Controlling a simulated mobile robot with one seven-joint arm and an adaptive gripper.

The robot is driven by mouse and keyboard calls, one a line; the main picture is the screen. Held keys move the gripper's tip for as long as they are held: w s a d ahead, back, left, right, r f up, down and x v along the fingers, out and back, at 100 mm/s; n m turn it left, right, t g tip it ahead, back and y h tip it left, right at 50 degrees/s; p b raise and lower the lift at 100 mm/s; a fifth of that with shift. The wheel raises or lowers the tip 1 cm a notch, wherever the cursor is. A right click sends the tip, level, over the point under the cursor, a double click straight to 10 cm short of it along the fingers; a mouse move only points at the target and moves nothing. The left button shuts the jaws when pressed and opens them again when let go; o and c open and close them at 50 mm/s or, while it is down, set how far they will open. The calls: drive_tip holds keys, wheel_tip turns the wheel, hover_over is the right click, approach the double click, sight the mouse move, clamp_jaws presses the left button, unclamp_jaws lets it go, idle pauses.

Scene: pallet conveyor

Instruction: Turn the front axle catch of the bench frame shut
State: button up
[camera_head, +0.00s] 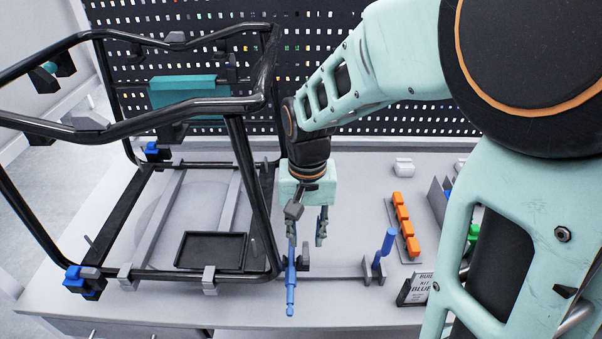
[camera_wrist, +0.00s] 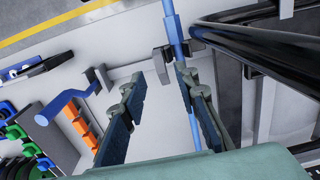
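The bench frame (camera_head: 245,165) is a black tubular frame on the grey table, at left in the head view; part of it shows in the wrist view (camera_wrist: 265,45). My gripper (camera_head: 307,240) points down beside the frame's front right corner. Its fingers are apart (camera_wrist: 155,88), with nothing clearly held. A long blue rod (camera_head: 290,295) lies by one finger, also in the wrist view (camera_wrist: 172,25); I cannot tell whether they touch.
A blue handle (camera_head: 387,243) stands on a grey bracket right of my gripper. Orange blocks (camera_head: 403,213) in a row and a small sign (camera_head: 416,289) are farther right. A black tray (camera_head: 211,250) lies inside the frame. A perforated tool wall (camera_head: 380,110) stands behind.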

sight(306, 250)
drive_tip(key=shift+f, duration=2.3)
drive_tip(key=shift+c, duration=0.2)
clamp_jaws()
